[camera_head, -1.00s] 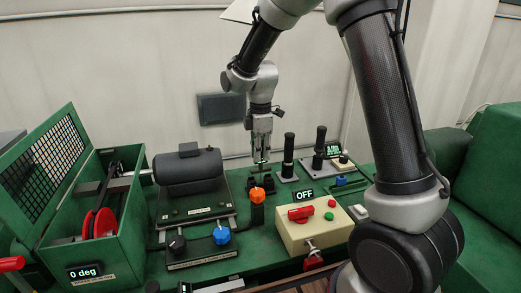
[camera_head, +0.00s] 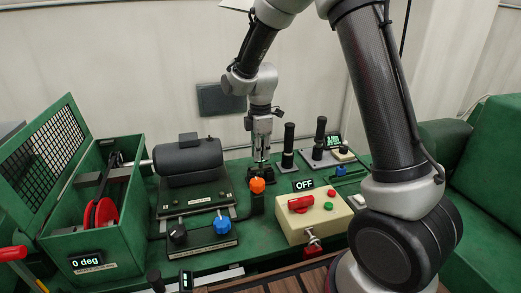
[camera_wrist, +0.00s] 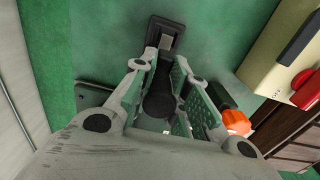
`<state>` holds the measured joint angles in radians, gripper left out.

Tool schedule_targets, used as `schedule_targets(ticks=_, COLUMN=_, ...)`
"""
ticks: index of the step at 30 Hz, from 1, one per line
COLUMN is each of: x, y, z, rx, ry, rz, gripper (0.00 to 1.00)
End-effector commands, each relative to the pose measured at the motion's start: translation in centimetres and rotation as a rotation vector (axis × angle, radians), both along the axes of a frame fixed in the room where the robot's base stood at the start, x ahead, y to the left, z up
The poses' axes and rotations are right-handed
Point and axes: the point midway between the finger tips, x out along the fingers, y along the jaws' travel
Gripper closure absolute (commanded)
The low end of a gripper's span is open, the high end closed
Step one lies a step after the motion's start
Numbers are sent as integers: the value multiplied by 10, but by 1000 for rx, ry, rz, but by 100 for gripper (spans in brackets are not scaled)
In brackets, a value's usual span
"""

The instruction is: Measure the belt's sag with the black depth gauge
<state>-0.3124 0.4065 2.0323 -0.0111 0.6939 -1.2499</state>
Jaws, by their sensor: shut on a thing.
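My gripper (camera_head: 261,155) is low over the green bench, behind the orange knob. In the wrist view its fingers (camera_wrist: 165,105) are shut around an upright black handle (camera_wrist: 160,100). I cannot tell for certain whether this is the black depth gauge, and its lower end is hidden. A black block with a pale slot (camera_wrist: 167,38) lies just beyond the fingers. The belt is in the open green box (camera_head: 90,225) at the left, around a red pulley (camera_head: 104,213), mostly hidden. A display on the box (camera_head: 87,261) reads 0 deg.
Two black-handled tools (camera_head: 288,143) (camera_head: 320,138) stand right of my gripper. A dark motor (camera_head: 187,160) is left, with the orange (camera_head: 257,185) and blue (camera_head: 222,222) knobs in front. A cream switch box (camera_head: 312,215) reads OFF. The hinged mesh lid (camera_head: 45,155) is open.

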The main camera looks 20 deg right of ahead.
Motion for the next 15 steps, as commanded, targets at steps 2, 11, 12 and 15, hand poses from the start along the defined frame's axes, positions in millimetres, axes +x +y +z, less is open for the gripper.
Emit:
schedule_targets(ticks=2, x=0, y=0, z=0, rx=0, ry=-1, rz=0, gripper=100)
schedule_targets(ticks=11, x=0, y=0, z=0, rx=0, ry=-1, rz=0, gripper=59)
schedule_targets(ticks=12, x=0, y=0, z=0, rx=0, ry=-1, rz=0, gripper=59)
schedule_targets(ticks=15, x=0, y=0, z=0, rx=0, ry=0, rz=0, gripper=59)
